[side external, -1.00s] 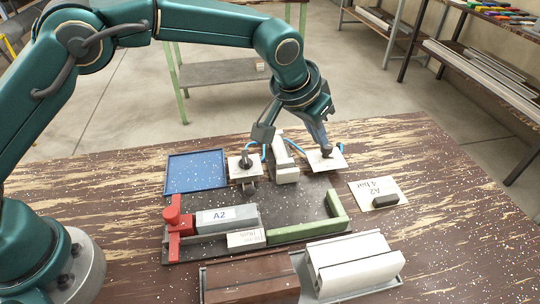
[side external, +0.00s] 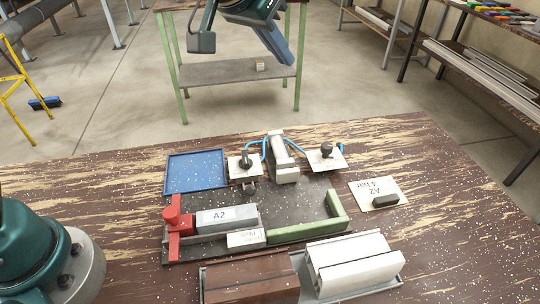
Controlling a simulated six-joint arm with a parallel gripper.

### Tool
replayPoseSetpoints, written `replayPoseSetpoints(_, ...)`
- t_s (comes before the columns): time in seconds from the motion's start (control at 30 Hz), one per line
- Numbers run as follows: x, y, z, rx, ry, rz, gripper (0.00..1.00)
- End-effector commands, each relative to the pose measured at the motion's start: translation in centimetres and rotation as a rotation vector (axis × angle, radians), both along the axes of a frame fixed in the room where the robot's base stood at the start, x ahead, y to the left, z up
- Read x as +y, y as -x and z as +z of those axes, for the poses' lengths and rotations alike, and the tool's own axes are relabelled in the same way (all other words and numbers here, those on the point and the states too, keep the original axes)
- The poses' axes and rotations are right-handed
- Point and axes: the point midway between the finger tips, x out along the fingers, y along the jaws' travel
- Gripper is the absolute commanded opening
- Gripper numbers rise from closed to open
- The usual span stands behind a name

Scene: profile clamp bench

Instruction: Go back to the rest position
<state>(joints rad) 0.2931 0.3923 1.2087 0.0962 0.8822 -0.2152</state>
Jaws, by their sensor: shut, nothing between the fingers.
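My gripper (side external: 284,58) hangs high at the top of the view, over the floor in front of the green-legged table. It is partly cut off by the top edge, and its closed fingers hold nothing. It is well clear of the bench. On the bench, a grey profile marked A2 (side external: 228,216) lies on the dark fixture plate (side external: 295,205) beside a red clamp (side external: 174,217). Two white plates with dark knobs, the left knob (side external: 245,161) and the right knob (side external: 326,149), stand behind it on either side of a pale block (side external: 282,160).
An empty blue tray (side external: 196,172) lies at the back left. A card reading A2 4 bar (side external: 375,187) with a dark block lies right. Brown (side external: 248,279) and white (side external: 350,262) profiles lie in front. Above the bench is free room.

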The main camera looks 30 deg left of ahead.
Motion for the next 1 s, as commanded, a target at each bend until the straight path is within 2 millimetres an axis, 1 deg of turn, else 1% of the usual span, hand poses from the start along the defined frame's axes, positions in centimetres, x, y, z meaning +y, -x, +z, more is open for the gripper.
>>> replayPoseSetpoints(0.03, 1.4, 1.2, 1.4, -0.014, 0.005, 0.021, 0.0)
replayPoseSetpoints(0.1, 3.0, 2.8, 2.6, -0.023, 0.007, 0.045, 0.0)
replayPoseSetpoints(0.17, 4.3, 4.4, 3.4, -0.029, 0.007, 0.062, 0.0)
replayPoseSetpoints(0.2, 5.1, 5.5, 3.7, -0.032, 0.007, 0.074, 0.0)
replayPoseSetpoints(0.27, 6.2, 7.3, 4.0, -0.033, 0.006, 0.091, 0.0)
replayPoseSetpoints(0.3, 6.9, 8.5, 4.1, -0.033, 0.006, 0.101, 0.0)
replayPoseSetpoints(0.37, 7.8, 10.4, 4.0, -0.032, 0.003, 0.116, 0.0)
replayPoseSetpoints(0.4, 8.4, 11.7, 3.8, -0.03, 0.001, 0.125, 0.0)
replayPoseSetpoints(0.47, 9.2, 13.7, 3.3, -0.022, -0.001, 0.139, 0.0)
replayPoseSetpoints(0.5, 9.6, 15.0, 2.7, -0.016, -0.004, 0.147, 0.0)
replayPoseSetpoints(0.57, 10.2, 17.0, 1.7, -0.004, -0.008, 0.157, 0.0)
replayPoseSetpoints(0.6, 10.5, 18.2, 0.9, 0.007, -0.011, 0.162, 0.0)
replayPoseSetpoints(0.7, 10.9, 21.1, -1.5, 0.042, -0.019, 0.169, 0.0)
replayPoseSetpoints(0.83, 11.0, 23.6, -4.4, 0.102, -0.029, 0.157, 0.0)
replayPoseSetpoints(0.93, 10.9, 24.7, -6.0, 0.152, -0.037, 0.141, 0.0)
replayPoseSetpoints(1.0, 10.8, 25.1, -6.5, 0.173, -0.041, 0.132, 0.0)
